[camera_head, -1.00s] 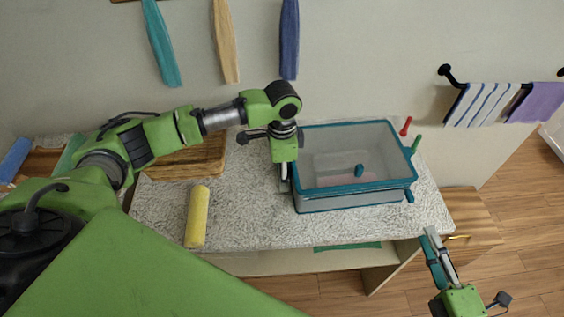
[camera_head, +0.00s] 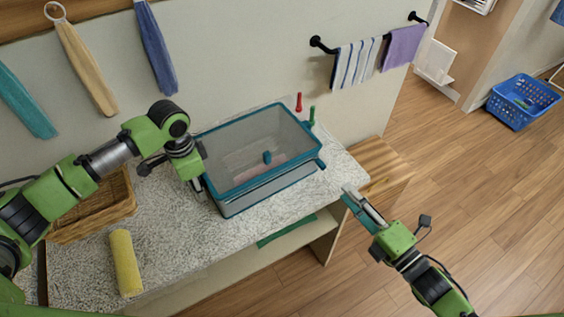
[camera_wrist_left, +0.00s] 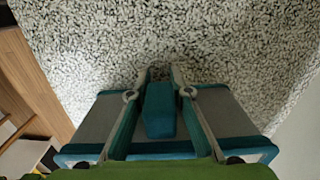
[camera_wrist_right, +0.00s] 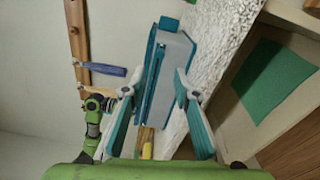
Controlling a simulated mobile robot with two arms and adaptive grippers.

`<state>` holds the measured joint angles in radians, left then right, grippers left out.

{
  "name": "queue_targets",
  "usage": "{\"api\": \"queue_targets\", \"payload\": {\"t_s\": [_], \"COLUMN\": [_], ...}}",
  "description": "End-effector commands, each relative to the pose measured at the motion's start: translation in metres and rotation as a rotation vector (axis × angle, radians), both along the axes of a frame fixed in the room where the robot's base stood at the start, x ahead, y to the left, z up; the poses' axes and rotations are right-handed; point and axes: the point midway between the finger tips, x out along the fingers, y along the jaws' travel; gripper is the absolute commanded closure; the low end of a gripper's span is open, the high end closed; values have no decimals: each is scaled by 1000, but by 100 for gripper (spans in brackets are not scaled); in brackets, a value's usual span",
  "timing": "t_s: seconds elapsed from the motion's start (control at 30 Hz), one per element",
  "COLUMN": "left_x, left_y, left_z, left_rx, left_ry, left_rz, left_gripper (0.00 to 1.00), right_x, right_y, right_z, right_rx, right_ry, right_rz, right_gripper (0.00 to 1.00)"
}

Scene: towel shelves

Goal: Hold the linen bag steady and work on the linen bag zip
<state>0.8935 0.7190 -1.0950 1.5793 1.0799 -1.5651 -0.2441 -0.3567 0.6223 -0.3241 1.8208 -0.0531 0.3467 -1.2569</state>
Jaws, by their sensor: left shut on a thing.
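The linen bag (camera_head: 240,190) is a grey box shape with teal edges and a see-through top, lying on the speckled counter. A small teal piece (camera_head: 267,157) shows at its top, and a teal tab (camera_head: 321,166) sticks out at its right end; I cannot tell which is the zip pull. My left gripper (camera_head: 200,184) is at the bag's left end. In the left wrist view it is shut on a teal tab (camera_wrist_left: 159,112) of the bag. My right gripper (camera_head: 350,195) is off the bag's right end, empty. The right wrist view shows its fingers (camera_wrist_right: 155,88) apart, with the bag beyond.
A wicker basket (camera_head: 95,210) and a rolled yellow towel (camera_head: 126,262) are on the counter's left. Red (camera_head: 298,102) and green (camera_head: 312,114) pegs stand behind the bag. A green cloth (camera_head: 287,229) lies on the shelf below. Towels (camera_head: 358,64) hang on the wall.

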Motion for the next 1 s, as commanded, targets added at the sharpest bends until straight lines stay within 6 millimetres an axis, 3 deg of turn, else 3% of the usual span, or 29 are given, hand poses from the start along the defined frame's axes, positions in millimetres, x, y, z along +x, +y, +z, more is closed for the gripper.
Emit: {"api": "queue_targets", "payload": {"t_s": [0.13,0.27,0.4,0.5,0.63,0.77,0.87,1.0], "left_x": [0,0,0,0,0,0,1,1], "left_y": [0,0,0,0,0,0,0,0], "left_z": [0,0,1,1,1,1,1,1], "left_rx": [1,1,0,0,0,0,0,0], "left_ry": [-1,-1,-1,-1,-1,-1,-1,-1], "left_rz": [0,0,0,0,1,1,1,1], "left_gripper": [100,100,100,100,100,100,100,100], "right_x": [6,7,-16,-41,-70,-83,-78,-48], "right_y": [17,56,110,142,169,176,168,138], "right_z": [28,83,141,161,163,143,124,104], "right_rx": [17,38,16,-48,-201,-432,-652,-991], "right_ry": [-77,-234,-412,-493,-537,-507,-438,-282], "right_rz": [60,217,486,693,948,1150,1245,1260], "right_gripper": [72,72,72,72,72,72,72,72]}}
